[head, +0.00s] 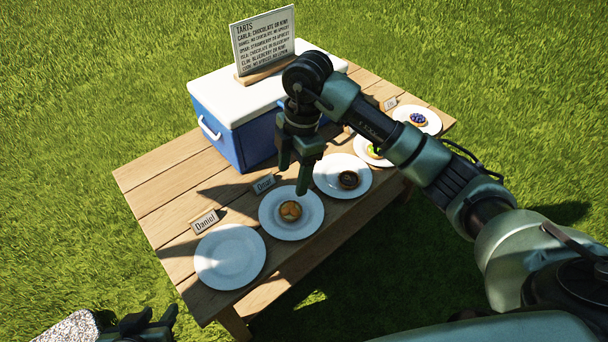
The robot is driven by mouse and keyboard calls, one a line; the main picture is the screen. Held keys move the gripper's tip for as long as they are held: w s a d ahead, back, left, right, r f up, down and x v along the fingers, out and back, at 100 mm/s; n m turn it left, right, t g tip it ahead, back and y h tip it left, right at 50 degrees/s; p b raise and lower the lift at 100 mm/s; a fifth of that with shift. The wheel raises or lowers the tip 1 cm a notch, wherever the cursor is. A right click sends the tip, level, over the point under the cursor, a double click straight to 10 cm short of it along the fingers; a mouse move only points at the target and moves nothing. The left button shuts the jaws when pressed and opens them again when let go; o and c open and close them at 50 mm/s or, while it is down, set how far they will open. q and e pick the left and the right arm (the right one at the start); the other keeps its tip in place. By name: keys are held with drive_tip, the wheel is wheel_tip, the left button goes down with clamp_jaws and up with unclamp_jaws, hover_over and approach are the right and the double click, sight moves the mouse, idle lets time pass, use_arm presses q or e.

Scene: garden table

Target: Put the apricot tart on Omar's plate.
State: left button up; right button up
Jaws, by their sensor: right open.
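The apricot tart (290,211), small and round with orange fruit on top, sits on the white plate (269,218) beside the name card reading Omar (264,184). My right gripper (294,175) points down above the far side of this plate. Its fingers are apart and nothing is between them; the tart is clear of them. My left gripper (152,320) is low at the bottom left edge, away from the plates and partly cut off. Its finger opening is not clear.
Daniel's card (205,221) stands by an empty white plate (230,257). A plate with a dark tart (348,180) is to the right, then green (375,151) and blueberry (418,119) tarts. A blue-white cooler (232,142) and a tart sign (263,41) stand behind.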

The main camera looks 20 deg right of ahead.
drive_tip(key=s+a+r+n+y, duration=0.1)
drive_tip(key=s+a+n+y, duration=0.2)
drive_tip(key=a, duration=0.5)
drive_tip(key=s+a+r+n+y, duration=0.25)
drive_tip(key=a+y, duration=0.35)
drive_tip(key=a, duration=0.3)
drive_tip(key=a+r+m+t+y, duration=0.3)
drive_tip(key=r+t+y, duration=0.3)
drive_tip(key=r+y, duration=0.65)
drive_tip(key=w+d+r+m+t+h, duration=0.4)
drive_tip(key=d+m+t+h, duration=0.5)
drive_tip(key=m+t, duration=0.35)
drive_tip(key=d+f+m+h, duration=0.8)
drive_tip(key=d+f+h, duration=0.2)
drive_tip(key=h, duration=0.2)
drive_tip(key=s+d+f+g+h, duration=0.1)
drive_tip(key=s+d+f+g, duration=0.2)
drive_tip(key=s+f+g, duration=0.7)
drive_tip(key=s+f, duration=0.5)
drive_tip(key=f, duration=0.4)
drive_tip(key=shift+f, duration=0.3)
